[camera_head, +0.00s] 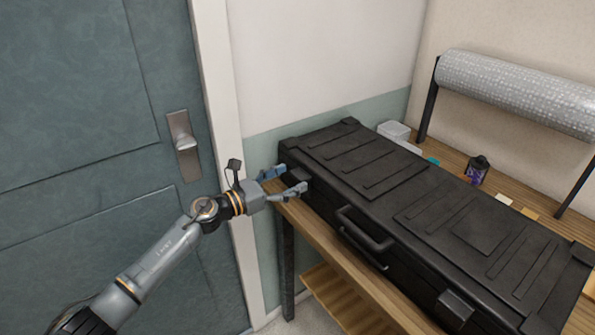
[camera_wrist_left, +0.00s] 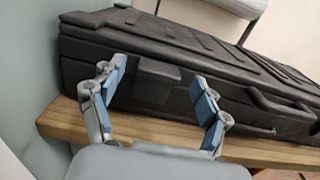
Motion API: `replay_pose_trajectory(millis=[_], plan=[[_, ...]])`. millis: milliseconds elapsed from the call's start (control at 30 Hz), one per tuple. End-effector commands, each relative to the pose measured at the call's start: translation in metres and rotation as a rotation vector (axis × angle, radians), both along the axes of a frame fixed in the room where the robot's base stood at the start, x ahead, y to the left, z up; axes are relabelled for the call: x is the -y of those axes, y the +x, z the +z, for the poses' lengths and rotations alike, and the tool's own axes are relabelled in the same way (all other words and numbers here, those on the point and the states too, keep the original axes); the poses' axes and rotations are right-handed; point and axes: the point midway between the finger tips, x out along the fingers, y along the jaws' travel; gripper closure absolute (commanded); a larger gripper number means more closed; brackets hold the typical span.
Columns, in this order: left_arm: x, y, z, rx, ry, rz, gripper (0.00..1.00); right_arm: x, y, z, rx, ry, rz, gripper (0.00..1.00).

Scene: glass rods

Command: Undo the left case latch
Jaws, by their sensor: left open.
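A long black case (camera_head: 400,190) lies shut on a wooden table, and its left end also fills much of the left wrist view (camera_wrist_left: 230,65). The left latch (camera_wrist_left: 155,85) is a dark block on the case's front face near the left corner. In the head view it is mostly lost behind the fingers. My left gripper (camera_head: 284,181) is open at that corner. In the left wrist view its two blue-padded fingers (camera_wrist_left: 159,85) stand either side of the latch, with nothing gripped. I cannot tell whether they touch the case. My right gripper is not in view.
A carry handle (camera_head: 365,230) and a right latch (camera_head: 455,306) sit along the case front. The wooden table (camera_head: 335,245) shows a narrow front strip. Behind the case are a wrapped roll (camera_head: 515,88), a small dark jar (camera_head: 478,168) and a white container (camera_head: 394,131). A door (camera_head: 90,110) stands left.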

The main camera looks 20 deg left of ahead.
Motion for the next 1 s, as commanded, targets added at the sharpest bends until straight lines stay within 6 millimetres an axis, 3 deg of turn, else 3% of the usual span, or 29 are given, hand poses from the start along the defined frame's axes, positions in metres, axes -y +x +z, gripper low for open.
replay_pose_trajectory(millis=[200,567,933,1000], plan=[[0.015,0.019,0.000,0.001,-0.001,0.001,0.25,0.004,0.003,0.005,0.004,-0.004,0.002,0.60],[0.018,0.023,-0.001,-0.001,0.001,0.000,0.25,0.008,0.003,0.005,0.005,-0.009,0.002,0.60],[0.017,0.023,-0.001,-0.001,0.001,0.001,1.00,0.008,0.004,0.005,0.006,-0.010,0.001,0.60],[0.017,0.023,-0.001,-0.001,0.001,0.001,1.00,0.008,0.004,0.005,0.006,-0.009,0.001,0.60]])
